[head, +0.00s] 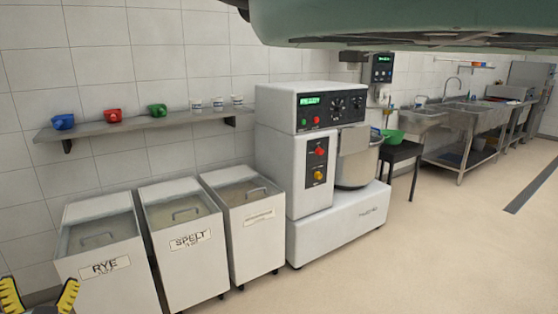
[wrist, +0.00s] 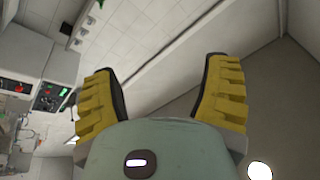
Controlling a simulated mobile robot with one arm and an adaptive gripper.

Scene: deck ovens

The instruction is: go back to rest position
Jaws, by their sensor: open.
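My gripper (wrist: 165,85) is open and empty in the wrist view, its two yellow ribbed fingers spread wide apart. Between and beyond them show only wall tiles, a pale ledge-like band and a dark surface. In the head view the yellow fingertips of my gripper (head: 40,298) just enter at the bottom left corner, in front of the flour bin marked RYE (head: 100,262). The rest of the gripper is out of that view. A pale green part of my own body covers the top right of the head view.
Bins marked SPELT (head: 190,262) and a third label (head: 258,240) stand beside the rye bin. A white mixer (head: 335,215) stands right of them. A wall shelf (head: 140,128) carries red, blue and green scoops and several cups. Steel sinks (head: 460,120) stand at right. The floor (head: 440,260) in front is clear.

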